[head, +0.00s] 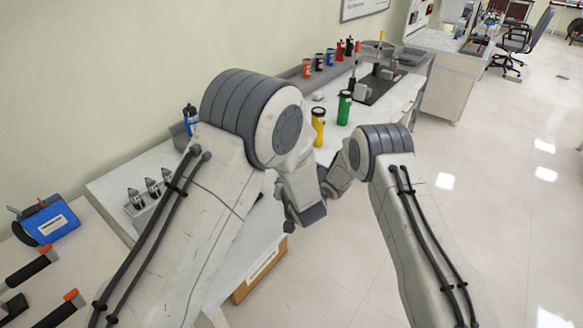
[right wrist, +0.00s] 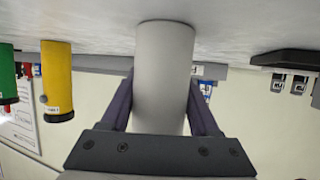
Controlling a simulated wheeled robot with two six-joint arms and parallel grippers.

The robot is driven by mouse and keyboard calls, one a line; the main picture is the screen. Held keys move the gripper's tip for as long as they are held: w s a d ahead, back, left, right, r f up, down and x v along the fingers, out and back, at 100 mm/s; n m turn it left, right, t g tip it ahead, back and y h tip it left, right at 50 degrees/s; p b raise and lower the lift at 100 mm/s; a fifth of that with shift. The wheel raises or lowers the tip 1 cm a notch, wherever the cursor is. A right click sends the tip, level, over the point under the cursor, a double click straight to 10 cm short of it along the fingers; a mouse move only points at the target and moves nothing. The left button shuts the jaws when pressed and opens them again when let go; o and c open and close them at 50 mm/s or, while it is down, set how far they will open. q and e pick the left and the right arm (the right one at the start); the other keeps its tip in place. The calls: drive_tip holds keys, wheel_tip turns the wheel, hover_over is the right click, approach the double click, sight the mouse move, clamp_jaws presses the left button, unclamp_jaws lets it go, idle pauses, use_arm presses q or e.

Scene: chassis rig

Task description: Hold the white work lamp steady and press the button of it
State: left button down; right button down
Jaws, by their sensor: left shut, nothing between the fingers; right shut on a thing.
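The white work lamp (right wrist: 165,60) is a plain white cylinder in the right wrist view, which shows the bench upside down. It stands on the bench between the two dark fingers of my right gripper (right wrist: 163,88), which is shut on it. Its lower-frame end is hidden behind the gripper body, and no button shows on the visible side. In the head view the lamp is hidden behind my arms. My left gripper (head: 291,221) is shut and empty, pointing down near the bench's front edge; my right gripper is mostly hidden there.
A yellow lamp (head: 318,127) and a green lamp (head: 344,107) stand on the bench beyond my arms. Several cups (head: 319,62) line the back shelf. A blue bottle (head: 191,120) stands at left. A cardboard box (head: 260,270) is below.

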use_arm(q)
drive_tip(key=shift+s+a, duration=0.1)
drive_tip(key=shift+s, duration=0.15)
use_arm(e)
drive_tip(key=shift+c, duration=0.2)
unclamp_jaws()
